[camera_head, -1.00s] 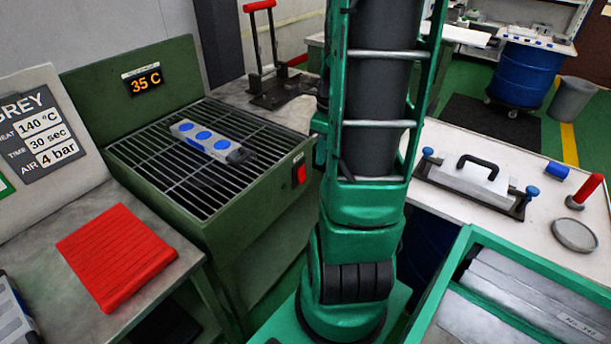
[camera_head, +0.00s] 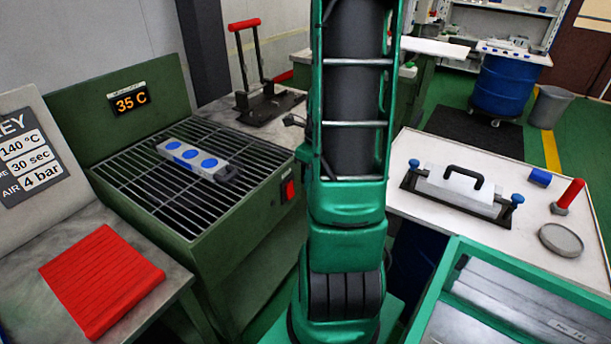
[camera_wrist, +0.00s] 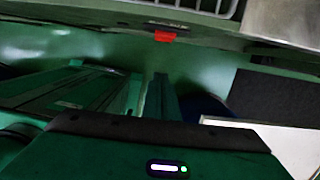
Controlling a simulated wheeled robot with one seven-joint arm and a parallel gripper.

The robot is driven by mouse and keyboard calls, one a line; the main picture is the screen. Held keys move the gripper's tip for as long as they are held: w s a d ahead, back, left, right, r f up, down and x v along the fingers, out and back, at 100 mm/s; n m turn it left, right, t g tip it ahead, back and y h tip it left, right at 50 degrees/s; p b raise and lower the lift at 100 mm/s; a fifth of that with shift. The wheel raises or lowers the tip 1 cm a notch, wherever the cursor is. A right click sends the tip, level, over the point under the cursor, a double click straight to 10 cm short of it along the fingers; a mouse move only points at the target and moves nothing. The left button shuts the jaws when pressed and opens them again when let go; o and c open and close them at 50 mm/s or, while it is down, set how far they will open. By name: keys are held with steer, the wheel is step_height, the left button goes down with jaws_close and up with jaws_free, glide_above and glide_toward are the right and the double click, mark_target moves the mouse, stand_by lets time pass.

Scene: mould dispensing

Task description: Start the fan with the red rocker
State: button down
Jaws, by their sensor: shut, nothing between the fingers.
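The red rocker (camera_head: 288,189) is on the front side of the green cooling box (camera_head: 232,213), near its right corner. It also shows as a small red block in the wrist view (camera_wrist: 165,36), near the top. The fan itself is not visible. My gripper (camera_wrist: 160,80) shows in the wrist view, with narrow shut fingers below the rocker in the picture and apart from it. The head view does not show my gripper. A grey mould with blue round caps (camera_head: 198,159) lies on the box's black grille.
A red ribbed mat (camera_head: 100,278) lies on the bench at left. A white table (camera_head: 420,222) at right bears a clamped grey mould (camera_head: 462,188) and a red-handled tool (camera_head: 568,195). A green-rimmed tray (camera_head: 455,262) is at lower right. Green floor lies between box and table.

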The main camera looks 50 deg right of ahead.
mark_target(290, 190)
steer(key=w+f, duration=0.4)
steer(key=f, duration=0.2)
steer(key=shift+w+a, duration=0.2)
steer(key=shift+w, duration=0.15)
steer(key=shift+r, duration=0.8)
stand_by(0.3)
